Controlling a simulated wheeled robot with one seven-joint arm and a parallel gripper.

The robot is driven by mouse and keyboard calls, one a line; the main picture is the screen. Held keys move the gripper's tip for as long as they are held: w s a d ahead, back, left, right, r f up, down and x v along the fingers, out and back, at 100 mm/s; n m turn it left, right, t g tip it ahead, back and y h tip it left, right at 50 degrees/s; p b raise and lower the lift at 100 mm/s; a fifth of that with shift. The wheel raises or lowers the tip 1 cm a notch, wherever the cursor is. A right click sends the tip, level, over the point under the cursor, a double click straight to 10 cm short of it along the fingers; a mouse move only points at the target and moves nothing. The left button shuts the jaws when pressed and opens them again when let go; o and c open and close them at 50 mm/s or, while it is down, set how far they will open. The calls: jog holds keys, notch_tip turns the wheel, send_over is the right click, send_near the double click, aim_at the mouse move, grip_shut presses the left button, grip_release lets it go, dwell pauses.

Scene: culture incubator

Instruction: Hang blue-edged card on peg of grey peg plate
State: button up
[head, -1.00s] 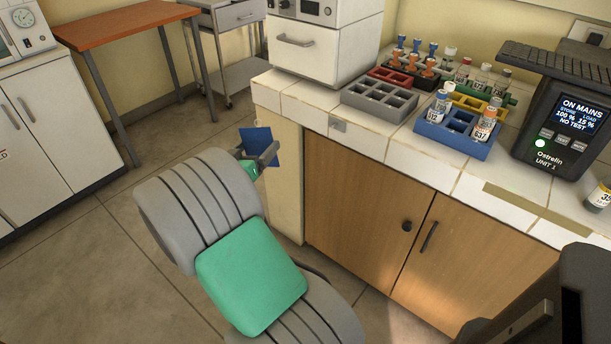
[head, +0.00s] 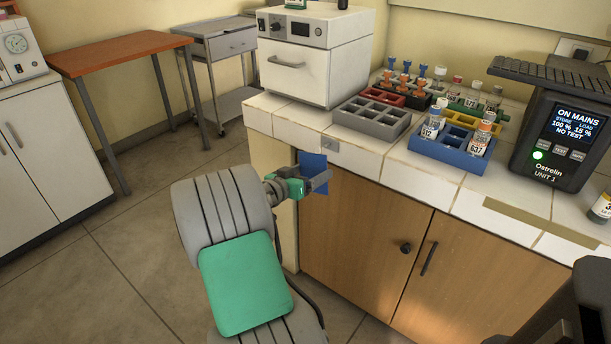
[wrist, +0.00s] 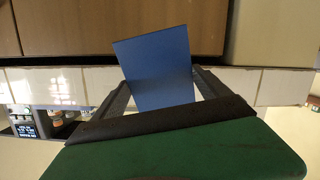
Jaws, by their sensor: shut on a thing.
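The blue card (head: 312,161) is held in my gripper (head: 318,182) in front of the cabinet, below the counter's front edge. In the wrist view the card (wrist: 158,62) stands out tilted between the two dark fingers of my gripper (wrist: 160,98); its plain blue face fills the middle. I cannot tell the gap in depth between card and plate.
The tiled counter carries a grey rack (head: 372,118), a blue rack (head: 450,150) with vials, a white oven (head: 314,65) and a black power unit (head: 560,135). Wooden cabinet doors (head: 365,225) lie below. Open floor (head: 130,245) is to the left.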

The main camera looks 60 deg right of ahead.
jog(key=shift+r+p+x, duration=0.15)
jog(key=shift+p+x, duration=0.05)
jog(key=shift+x, duration=0.85)
jog(key=shift+r+p+x, duration=0.2)
jog(key=shift+x, duration=0.8)
jog(key=shift+s+d+f+b, duration=0.1)
jog(key=shift+d+f+b, duration=0.2)
jog(key=shift+f+b, duration=0.05)
jog(key=shift+d+b, duration=0.4)
jog(key=shift+b, duration=0.05)
jog(key=o, duration=1.1)
jog(key=shift+o, duration=0.2)
